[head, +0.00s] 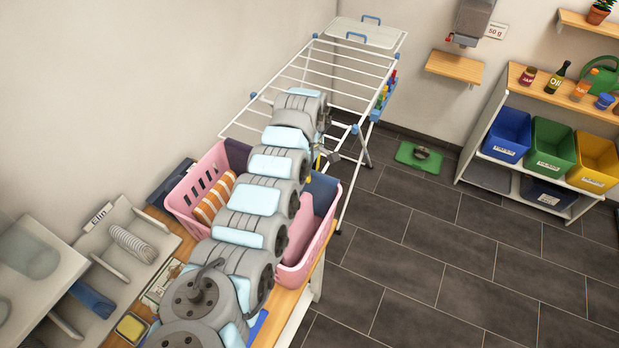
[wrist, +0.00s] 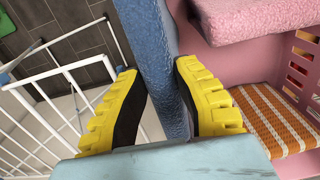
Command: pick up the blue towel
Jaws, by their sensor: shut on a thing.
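The blue towel (wrist: 152,45) is folded into a flat slab standing on edge between the two yellow fingers of my gripper (wrist: 160,72) in the wrist view. The fingers are shut on it, one on each side. In the head view the blue towel (head: 323,190) shows at the far end of the pink basket (head: 183,196), partly hidden by my arm. My gripper is mostly hidden there too; a bit of yellow finger shows. I cannot tell whether the towel's lower edge touches the basket.
A pink towel (head: 299,226) and an orange-striped towel (head: 214,199) lie in the basket, beside the gripper. A white drying rack (head: 335,62) stands just beyond. The basket is on a wooden counter (head: 186,243). Shelves with coloured bins (head: 553,146) stand right; the tiled floor between is mostly clear.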

